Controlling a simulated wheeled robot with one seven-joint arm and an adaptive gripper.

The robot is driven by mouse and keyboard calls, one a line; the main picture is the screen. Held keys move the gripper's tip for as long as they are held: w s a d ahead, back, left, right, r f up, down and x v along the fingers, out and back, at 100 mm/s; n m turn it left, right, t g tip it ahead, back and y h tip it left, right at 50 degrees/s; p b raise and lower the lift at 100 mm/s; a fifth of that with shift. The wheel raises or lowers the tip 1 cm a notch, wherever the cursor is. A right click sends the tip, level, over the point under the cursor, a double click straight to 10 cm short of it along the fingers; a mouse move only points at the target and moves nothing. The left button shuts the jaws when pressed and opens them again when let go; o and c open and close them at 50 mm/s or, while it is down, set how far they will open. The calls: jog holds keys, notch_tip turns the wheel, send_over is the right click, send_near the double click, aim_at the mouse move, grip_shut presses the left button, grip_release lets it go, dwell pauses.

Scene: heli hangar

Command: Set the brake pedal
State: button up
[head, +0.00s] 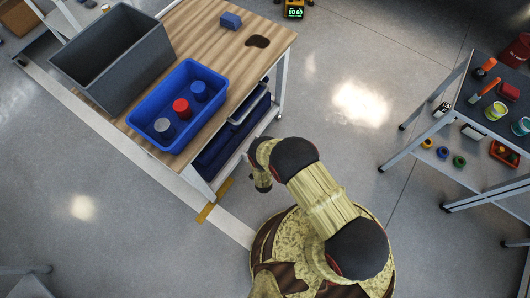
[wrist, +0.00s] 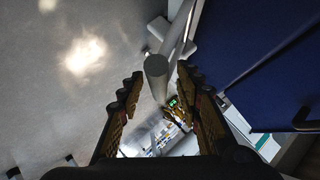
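No part is clearly recognizable as a brake pedal. My gripper (head: 262,186) hangs beside the right front side of the wooden-topped workbench (head: 262,62) in the head view. In the wrist view its two dark and yellow fingers (wrist: 162,95) are spread apart, so it is open. A grey round-ended bar (wrist: 157,66) shows between and beyond the fingertips; I cannot tell whether it touches them. Yellow strips (head: 206,212) lie at floor level by the bench's near leg; I cannot tell whether they are floor marks or a pedal.
A blue tray (head: 140,119) with several cylinders and a grey bin (head: 135,75) stand on the bench. Blue bins (head: 225,145) sit on its lower shelf. A tool table (head: 458,98) stands at right. A yellow device (head: 293,8) stands behind. The floor between is clear.

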jog(key=shift+s, duration=0.1)
jog(key=d+v, duration=0.1)
jog(key=v, duration=1)
jog(key=shift+s+a+r, duration=0.25)
jog(key=shift+s+a, duration=0.1)
jog(key=shift+a, duration=0.2)
